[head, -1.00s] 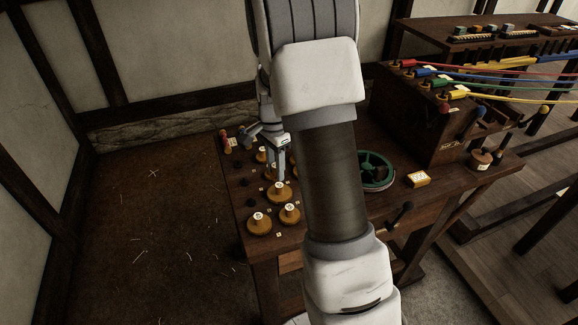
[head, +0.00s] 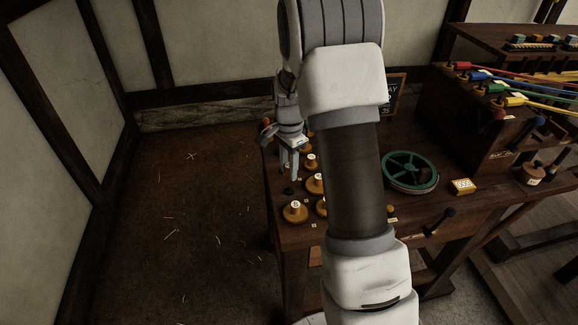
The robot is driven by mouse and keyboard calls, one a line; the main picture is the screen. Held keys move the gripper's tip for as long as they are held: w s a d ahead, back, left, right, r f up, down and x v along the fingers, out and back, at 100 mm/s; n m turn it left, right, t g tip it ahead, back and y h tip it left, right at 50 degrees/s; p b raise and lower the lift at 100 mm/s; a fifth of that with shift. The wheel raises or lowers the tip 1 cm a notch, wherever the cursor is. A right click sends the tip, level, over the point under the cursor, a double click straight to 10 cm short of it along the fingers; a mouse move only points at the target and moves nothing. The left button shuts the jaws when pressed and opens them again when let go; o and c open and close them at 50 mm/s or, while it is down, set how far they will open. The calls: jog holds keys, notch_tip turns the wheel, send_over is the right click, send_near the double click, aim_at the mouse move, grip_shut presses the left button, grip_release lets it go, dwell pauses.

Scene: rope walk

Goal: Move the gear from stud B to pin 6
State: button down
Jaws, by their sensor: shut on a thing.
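My gripper (head: 289,174) points down over the left end of the dark wooden bench (head: 461,210). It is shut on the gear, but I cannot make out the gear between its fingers. Several brass-coloured gears with white labelled hubs sit near it: one (head: 310,161) just to the right, one (head: 315,184) lower right, one (head: 295,212) at the front left, and one (head: 321,207) partly hidden by my arm. A small dark peg (head: 288,190) shows just below the fingers. Labels are too small to read, so I cannot tell stud B or pin 6.
A green spoked wheel (head: 410,170) lies on the bench right of my arm, with a yellow labelled block (head: 463,186) beside it. A dark lever (head: 441,221) is at the front edge. A wooden box (head: 470,130) with coloured cords stands at the right. The floor left of the bench is clear.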

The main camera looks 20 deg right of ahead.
jog(key=shift+f+b, duration=1.4)
jog(key=shift+f, duration=0.85)
jog(key=shift+f, duration=0.45)
jog(key=shift+c, duration=2.3)
grip_release()
jog(key=shift+r+p, duration=2.85)
jog(key=shift+r, duration=1.2)
